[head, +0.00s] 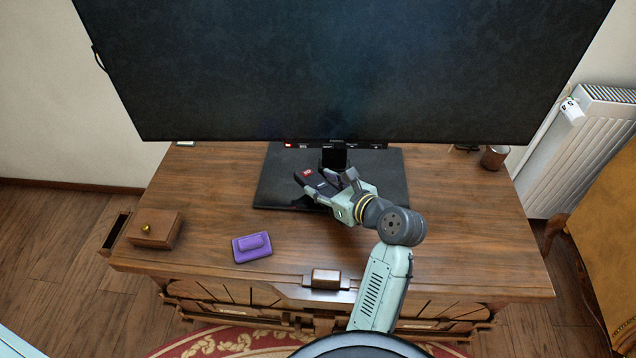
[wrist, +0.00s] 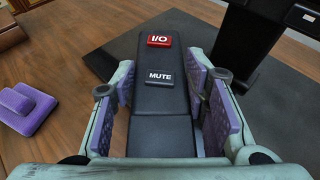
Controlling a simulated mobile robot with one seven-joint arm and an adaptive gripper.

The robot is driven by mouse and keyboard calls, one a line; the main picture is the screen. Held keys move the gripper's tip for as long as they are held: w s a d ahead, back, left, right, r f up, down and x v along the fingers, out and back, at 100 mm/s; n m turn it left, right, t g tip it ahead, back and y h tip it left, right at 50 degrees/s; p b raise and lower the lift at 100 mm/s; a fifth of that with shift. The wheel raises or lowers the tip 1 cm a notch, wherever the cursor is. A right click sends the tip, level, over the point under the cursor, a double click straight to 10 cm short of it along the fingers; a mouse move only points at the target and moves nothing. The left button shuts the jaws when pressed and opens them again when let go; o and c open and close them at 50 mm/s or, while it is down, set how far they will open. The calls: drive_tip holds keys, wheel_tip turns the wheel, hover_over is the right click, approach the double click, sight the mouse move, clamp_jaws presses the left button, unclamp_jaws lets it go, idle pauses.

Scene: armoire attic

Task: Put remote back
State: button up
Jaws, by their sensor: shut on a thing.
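The remote (wrist: 158,105) is black, with a red I/O button and a dark MUTE button. In the wrist view it lies lengthwise between the purple-padded fingers of my gripper (wrist: 162,100), which is shut on it. In the head view the remote (head: 308,176) sticks out to the left of my gripper (head: 325,186), over the black TV base (head: 390,188). I cannot tell whether the remote touches the base. My gripper hides part of the base and of the remote.
A large TV (head: 340,70) overhangs the wooden cabinet (head: 205,190). A purple block-like object (head: 252,247) lies front left, beside a small wooden box (head: 155,229). A brown cup (head: 494,157) stands back right. The cabinet's right side is clear.

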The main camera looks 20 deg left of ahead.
sight(316, 174)
drive_tip(key=w+a, duration=0.2)
drive_tip(key=w, duration=0.1)
drive_tip(key=shift+a+f, duration=0.15)
drive_tip(key=shift+a, duration=0.05)
drive_tip(key=shift+f, duration=1.8)
drive_tip(key=o, duration=1.2)
drive_tip(key=shift+f, duration=0.15)
drive_tip(key=shift+d+r, duration=0.15)
drive_tip(key=shift+r, duration=0.1)
drive_tip(key=v, duration=1.1)
drive_tip(key=shift+s+d+r, duration=0.15)
drive_tip(key=shift+s+d, duration=0.05)
